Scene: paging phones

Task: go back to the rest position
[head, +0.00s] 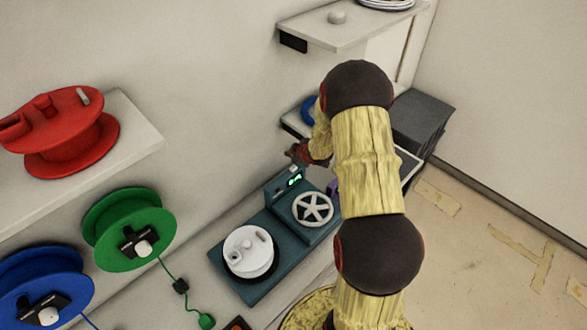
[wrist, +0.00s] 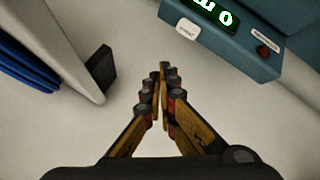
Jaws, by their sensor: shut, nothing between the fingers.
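My gripper shows in the wrist view (wrist: 163,75) with its two fingers together and nothing between them. In the head view my gripper (head: 297,153) is near the wall, just above and behind the teal machine (head: 232,272). The machine carries a white spool (head: 248,252), a spoked grey wheel (head: 312,208) and a lit green display (head: 294,177). The display (wrist: 212,12) also shows at the top of the wrist view, apart from the fingers. My arm hides part of the machine's right side.
A red spool (head: 70,150) stands on a left shelf (head: 130,140). Green (head: 100,225) and blue (head: 30,265) spools hang below it. An upper shelf (head: 345,30) and a lower shelf (head: 290,120) with a blue coil (head: 308,110) are near my arm. Open floor (head: 490,270) lies right.

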